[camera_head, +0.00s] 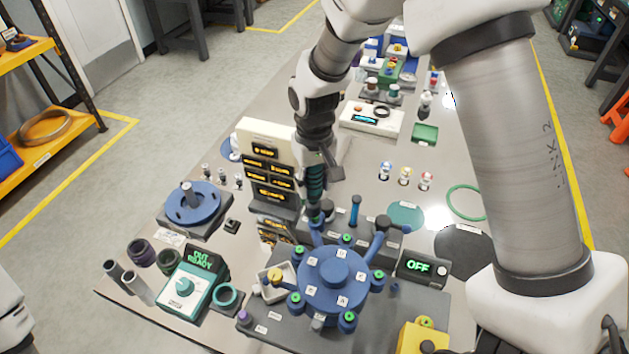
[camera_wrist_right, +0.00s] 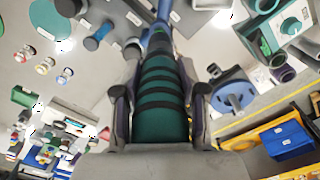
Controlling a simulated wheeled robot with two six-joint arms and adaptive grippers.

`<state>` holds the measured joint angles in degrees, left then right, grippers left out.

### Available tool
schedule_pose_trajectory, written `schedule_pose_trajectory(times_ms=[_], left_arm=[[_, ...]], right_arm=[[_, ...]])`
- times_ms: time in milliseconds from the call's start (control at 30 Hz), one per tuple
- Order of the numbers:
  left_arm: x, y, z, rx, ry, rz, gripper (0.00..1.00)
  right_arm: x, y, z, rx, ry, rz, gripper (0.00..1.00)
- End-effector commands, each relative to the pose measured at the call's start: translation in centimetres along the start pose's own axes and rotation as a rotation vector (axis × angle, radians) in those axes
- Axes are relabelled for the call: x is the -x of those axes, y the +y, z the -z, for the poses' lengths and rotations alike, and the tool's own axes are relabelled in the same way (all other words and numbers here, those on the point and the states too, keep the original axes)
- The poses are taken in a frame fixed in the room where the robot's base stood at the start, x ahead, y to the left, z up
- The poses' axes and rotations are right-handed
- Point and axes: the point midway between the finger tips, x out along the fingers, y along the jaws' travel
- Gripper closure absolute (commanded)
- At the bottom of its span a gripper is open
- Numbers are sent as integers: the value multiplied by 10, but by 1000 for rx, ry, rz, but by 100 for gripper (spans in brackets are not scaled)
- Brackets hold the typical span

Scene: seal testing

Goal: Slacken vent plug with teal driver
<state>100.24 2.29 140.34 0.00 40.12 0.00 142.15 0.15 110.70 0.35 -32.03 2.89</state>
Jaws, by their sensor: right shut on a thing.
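My right gripper (camera_head: 318,170) is shut on the teal driver (camera_head: 316,184), which has dark bands around its handle. The driver points down, its lower end at the rear of the round blue fixture (camera_head: 333,278). In the right wrist view the banded teal handle (camera_wrist_right: 162,112) sits between the two fingers of the right gripper (camera_wrist_right: 160,95). The driver's tip is hidden, so I cannot tell whether it touches anything. Several green-topped fittings ring the blue fixture; which one is the vent plug is unclear. My left gripper is out of view.
A cream panel with lit labels (camera_head: 256,137) stands left of the driver. A box reading OFF (camera_head: 420,267) is right of the fixture, a teal tester (camera_head: 184,290) to its left. A blue-handled tool (camera_head: 355,211) stands close by.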

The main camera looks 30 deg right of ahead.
Motion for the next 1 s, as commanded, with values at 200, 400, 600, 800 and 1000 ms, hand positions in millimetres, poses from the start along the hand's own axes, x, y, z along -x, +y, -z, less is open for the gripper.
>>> schedule_pose_trajectory(times_ms=[200, 400, 600, 800, 1000], left_arm=[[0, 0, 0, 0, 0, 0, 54], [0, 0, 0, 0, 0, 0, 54], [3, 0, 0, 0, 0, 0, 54], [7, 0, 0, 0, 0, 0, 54], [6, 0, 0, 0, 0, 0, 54]], right_arm=[[1, 0, 0, 0, 2, 0, 100], [1, 0, 0, 0, 2, 0, 100], [2, 0, -1, 0, 1, 0, 100], [1, 0, -4, 0, 0, 0, 100], [0, 0, -4, 0, 1, 0, 100]])
